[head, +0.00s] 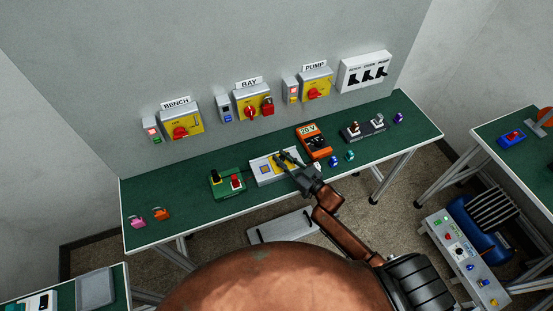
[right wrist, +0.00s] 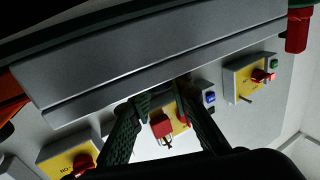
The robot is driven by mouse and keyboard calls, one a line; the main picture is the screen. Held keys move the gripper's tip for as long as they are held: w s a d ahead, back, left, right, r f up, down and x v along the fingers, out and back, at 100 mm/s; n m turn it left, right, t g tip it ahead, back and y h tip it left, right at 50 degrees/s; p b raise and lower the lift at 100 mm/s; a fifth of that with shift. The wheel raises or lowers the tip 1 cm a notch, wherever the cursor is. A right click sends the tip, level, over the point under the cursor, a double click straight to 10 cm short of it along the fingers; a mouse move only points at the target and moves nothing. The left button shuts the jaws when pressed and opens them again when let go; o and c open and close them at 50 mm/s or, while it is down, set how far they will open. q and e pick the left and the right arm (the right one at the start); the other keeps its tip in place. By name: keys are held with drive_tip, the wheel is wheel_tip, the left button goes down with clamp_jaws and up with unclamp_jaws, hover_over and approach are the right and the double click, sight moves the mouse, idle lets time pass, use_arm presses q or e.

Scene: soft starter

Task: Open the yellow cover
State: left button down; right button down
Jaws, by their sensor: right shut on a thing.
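The soft starter (head: 263,180) is a low pale-grey box with a small blue panel, lying on the green bench. A small yellow cover (head: 279,159) sits at its right part, partly hidden by my right gripper. My right gripper (head: 283,157) reaches in from the lower right, its fingertips at the yellow cover and shut on it. In the right wrist view, my gripper's two dark fingers (right wrist: 162,95) reach up to a long grey casing (right wrist: 150,62); the cover cannot be made out there. My left gripper is not in view.
A green box with a red switch (head: 237,182) stands to the left and an orange 20 V meter (head: 313,140) to the right. Several small knobs lie beyond it. Yellow BENCH (head: 187,120), BAY and PUMP switches hang on the wall. The bench's left part is mostly clear, with two padlocks (head: 138,222).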

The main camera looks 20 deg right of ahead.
drive_tip(key=c, duration=1.7)
unclamp_jaws()
drive_tip(key=shift+c, duration=0.2)
drive_tip(key=v, duration=1.2)
